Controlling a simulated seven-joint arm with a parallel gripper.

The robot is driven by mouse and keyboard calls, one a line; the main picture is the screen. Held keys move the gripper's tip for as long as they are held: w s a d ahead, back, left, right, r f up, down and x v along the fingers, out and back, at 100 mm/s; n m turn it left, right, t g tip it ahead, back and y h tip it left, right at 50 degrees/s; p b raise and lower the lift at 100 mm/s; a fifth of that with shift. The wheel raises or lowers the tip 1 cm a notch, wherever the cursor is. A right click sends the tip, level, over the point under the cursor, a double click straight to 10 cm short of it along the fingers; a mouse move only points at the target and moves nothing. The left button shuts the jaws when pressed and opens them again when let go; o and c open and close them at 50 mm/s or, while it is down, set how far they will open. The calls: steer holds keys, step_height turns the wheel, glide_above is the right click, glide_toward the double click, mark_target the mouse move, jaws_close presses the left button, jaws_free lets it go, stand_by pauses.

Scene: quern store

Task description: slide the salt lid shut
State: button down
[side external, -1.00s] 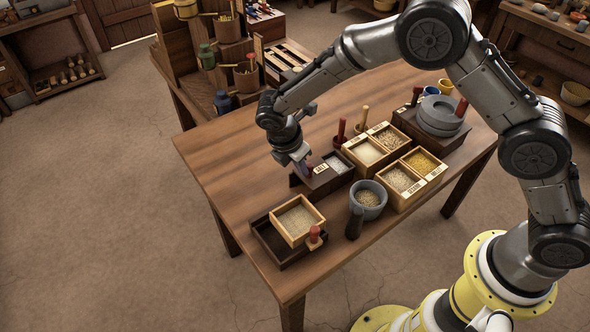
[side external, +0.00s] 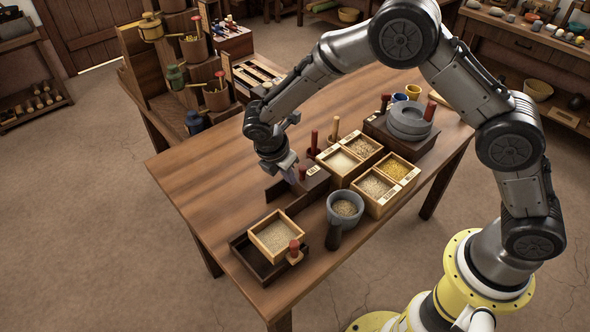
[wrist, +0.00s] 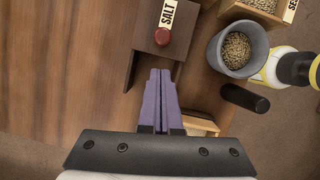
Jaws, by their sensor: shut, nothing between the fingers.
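The salt lid (wrist: 150,44) is a dark wooden board with a SALT label (wrist: 168,12) and a red knob (wrist: 162,37). In the side view the lid (side external: 316,182) lies over the dark salt box, with no white salt showing. The red knob stands upright on it. A bare dark rail (wrist: 130,70) sticks out past the lid's near end. My gripper (wrist: 160,72) has its purple fingers pressed together and empty, just beyond that end on the knob's side. In the side view my gripper (side external: 294,178) is low beside the knob; exact contact is unclear.
A grey mortar (side external: 345,209) and dark pestle (side external: 333,237) stand nearby. Labelled grain boxes (side external: 382,204) lie right of the lid. A dark tray (side external: 243,250) holds a wooden grain box. The table's left part (side external: 205,165) is clear.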

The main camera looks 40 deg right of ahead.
step_height(320, 180, up, 14)
steer(key=a+m, duration=0.1)
steer(key=a, duration=0.1)
steer(key=s+d+r+m+t+y, duration=0.1)
steer(key=s+d+r+m, duration=0.25)
steer(key=d+r, duration=0.3)
steer(key=s+d+r+m+t+y, duration=0.1)
steer(key=s+d+r+m+t, duration=0.1)
steer(key=s+d+r, duration=0.4)
steer(key=s+d+r+m+t+y, duration=0.1)
steer(key=s+m, duration=0.2)
steer(key=s, duration=0.3)
steer(key=s+d+r+m, duration=0.2)
steer(key=s+m, duration=0.1)
steer(key=s, duration=0.2)
steer(key=s+a+f+m+t+y, duration=0.1)
steer(key=s+f+m, duration=0.5)
steer(key=s+m, duration=0.1)
steer(key=shift+s+a+f, duration=0.2)
steer(key=shift+s, duration=0.1)
